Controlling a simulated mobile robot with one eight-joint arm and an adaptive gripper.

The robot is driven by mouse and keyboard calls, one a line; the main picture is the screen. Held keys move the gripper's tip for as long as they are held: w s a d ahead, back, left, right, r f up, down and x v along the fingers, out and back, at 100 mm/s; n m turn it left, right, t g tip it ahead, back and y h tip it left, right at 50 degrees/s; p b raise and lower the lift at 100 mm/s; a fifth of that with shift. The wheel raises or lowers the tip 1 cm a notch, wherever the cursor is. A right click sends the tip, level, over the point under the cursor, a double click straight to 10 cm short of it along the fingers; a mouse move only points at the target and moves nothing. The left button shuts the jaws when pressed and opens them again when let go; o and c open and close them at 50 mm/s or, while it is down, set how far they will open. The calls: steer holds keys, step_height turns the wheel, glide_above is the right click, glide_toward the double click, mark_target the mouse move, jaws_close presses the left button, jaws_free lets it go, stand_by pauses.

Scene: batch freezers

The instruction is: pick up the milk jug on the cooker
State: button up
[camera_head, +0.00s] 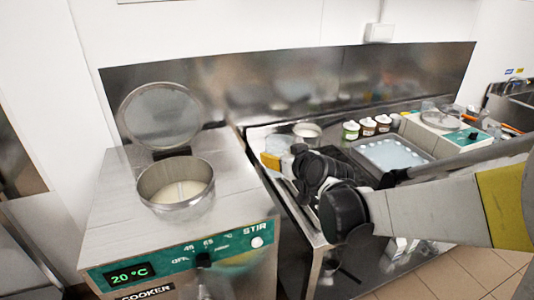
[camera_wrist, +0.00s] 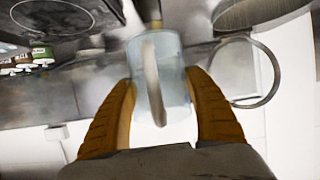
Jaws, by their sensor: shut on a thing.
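The milk jug (camera_wrist: 176,78) is a pale, translucent vessel with its handle facing the camera in the wrist view. My gripper (camera_wrist: 160,80) has one orange finger on each side of the jug and is shut on it. In the head view my gripper (camera_head: 274,158) is over the near left end of the counter, just right of the cooker (camera_head: 110,220); the arm hides much of it. The jug is hard to make out there. I cannot tell whether it is clear of the surface beneath it.
An open metal pot (camera_head: 176,204) with pale contents is set in the cooker top, its round lid (camera_head: 162,116) raised behind. Small jars (camera_head: 367,127), a tray (camera_head: 392,154) and a green-fronted scale (camera_head: 447,130) stand on the counter. A steel backsplash (camera_head: 300,82) runs behind.

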steer(key=shift+w+d+r+p, duration=0.15)
steer(key=shift+d+r, duration=0.2)
steer(key=shift+d, duration=0.2)
steer(key=shift+w+d+r+p, duration=0.15)
steer(key=shift+d+r, duration=0.2)
steer(key=shift+d, duration=0.2)
stand_by(0.6)
